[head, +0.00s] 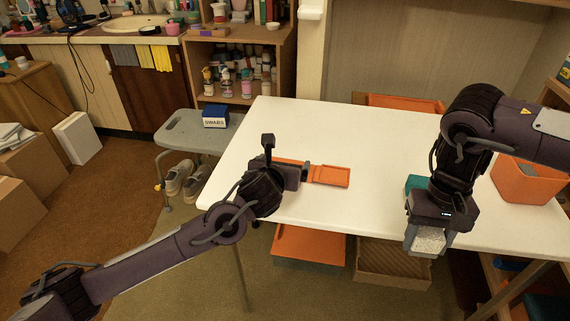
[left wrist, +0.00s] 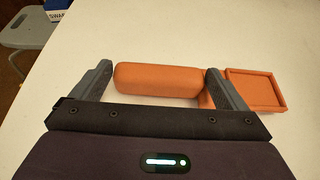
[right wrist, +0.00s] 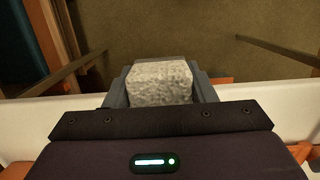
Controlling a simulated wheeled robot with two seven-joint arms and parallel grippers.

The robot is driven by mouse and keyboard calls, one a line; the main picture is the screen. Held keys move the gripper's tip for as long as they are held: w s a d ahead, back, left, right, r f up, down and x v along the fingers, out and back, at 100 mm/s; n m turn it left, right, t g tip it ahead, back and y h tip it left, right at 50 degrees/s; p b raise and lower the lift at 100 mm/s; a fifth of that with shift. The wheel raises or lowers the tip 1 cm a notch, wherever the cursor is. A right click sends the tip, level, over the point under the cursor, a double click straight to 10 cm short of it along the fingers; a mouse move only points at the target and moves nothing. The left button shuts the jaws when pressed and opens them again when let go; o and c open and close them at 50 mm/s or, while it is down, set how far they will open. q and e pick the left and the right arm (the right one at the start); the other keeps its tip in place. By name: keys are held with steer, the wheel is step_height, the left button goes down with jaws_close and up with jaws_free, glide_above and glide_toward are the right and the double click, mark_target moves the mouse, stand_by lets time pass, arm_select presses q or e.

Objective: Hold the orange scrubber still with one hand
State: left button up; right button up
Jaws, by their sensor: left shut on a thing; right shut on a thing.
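The orange scrubber (head: 329,176) lies on the white table near its left front part. It has a rounded bar (left wrist: 157,80) and a flat, square, rimmed end (left wrist: 255,91). My left gripper (head: 287,160) is shut on the bar lengthwise, one finger at each end, with the square end outside the right finger. My right gripper (head: 428,238) is shut on a pale grey speckled block (right wrist: 160,82), held out past the table's front edge, above the floor. The right gripper is well apart from the scrubber.
The white table (head: 350,130) is clear behind the scrubber. A teal thing (head: 415,183) is partly hidden by my right arm. An orange bin (head: 528,182) stands at the right. A grey stool (head: 190,133) carries a swabs box (head: 216,117). An orange container (head: 310,243) and brown crate (head: 393,262) sit below.

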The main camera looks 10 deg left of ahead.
mark_target(335, 173)
stand_by(0.3)
